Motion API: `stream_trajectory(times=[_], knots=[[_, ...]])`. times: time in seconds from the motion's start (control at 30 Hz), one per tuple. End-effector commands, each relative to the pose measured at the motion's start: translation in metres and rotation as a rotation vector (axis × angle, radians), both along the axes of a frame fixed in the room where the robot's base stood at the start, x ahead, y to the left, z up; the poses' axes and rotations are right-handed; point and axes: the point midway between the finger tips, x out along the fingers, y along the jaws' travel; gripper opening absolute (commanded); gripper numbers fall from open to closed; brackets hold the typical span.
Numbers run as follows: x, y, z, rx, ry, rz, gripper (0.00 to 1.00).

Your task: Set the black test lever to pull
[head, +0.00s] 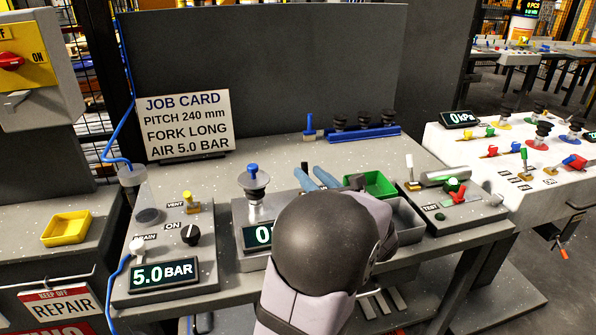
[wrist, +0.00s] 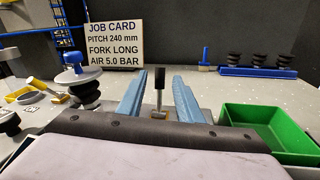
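A black-handled lever (wrist: 159,78) on a thin metal stem stands nearly upright in the wrist view, on a small brass-coloured base. In the head view its dark top (head: 304,167) shows just beyond my fingers, while its lower part is hidden. My gripper (wrist: 164,86) is open, its two blue fingers pointing forward, one on each side of the lever in the picture. Gaps show on both sides, and I see no contact. In the head view my gripper (head: 309,175) is low over the bench behind my dark wrist. The lever's position labels are not readable.
A suction cup on a post (head: 254,180) stands left of my gripper. A green bin (head: 382,184) lies close on the right, beside a panel marked TEST (head: 468,216) with a pale lever (head: 409,162). A blue rack of black cups (head: 360,134) stands behind. A job card (head: 187,122) stands back left.

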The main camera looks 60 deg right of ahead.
Motion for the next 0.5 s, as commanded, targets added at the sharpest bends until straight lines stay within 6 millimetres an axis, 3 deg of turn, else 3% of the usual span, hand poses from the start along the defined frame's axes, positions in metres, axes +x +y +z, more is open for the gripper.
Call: stream_trajectory(times=[0.2,0.5], knots=[[0.0027,-0.0013,0.0015,-0.115,0.031,-0.002,0.33],[0.0087,-0.0055,0.0039,-0.126,0.035,-0.001,0.33]])
